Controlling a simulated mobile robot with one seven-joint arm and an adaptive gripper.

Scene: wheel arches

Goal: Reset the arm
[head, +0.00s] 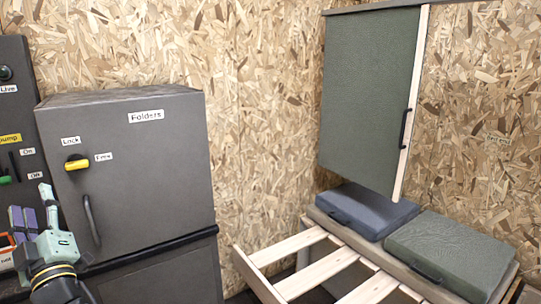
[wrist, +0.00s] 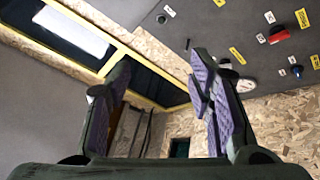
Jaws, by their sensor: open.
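My gripper (head: 32,222) is at the lower left of the head view, in front of the dark panel and left of the grey cabinet. Its purple-padded fingers point up. In the wrist view my gripper (wrist: 160,105) has its two fingers wide apart with nothing between them. My arm is pale green with yellow rings, and only its end part shows at the bottom left.
A grey cabinet (head: 150,185) labelled "Folders" has a yellow knob (head: 77,164) and a handle (head: 91,221), close right of my arm. A dark panel (head: 22,110) with switches stands left. A slatted wooden frame (head: 310,270) holds a blue-grey case (head: 365,208) and a green case (head: 452,250). A green door (head: 370,95) hangs above.

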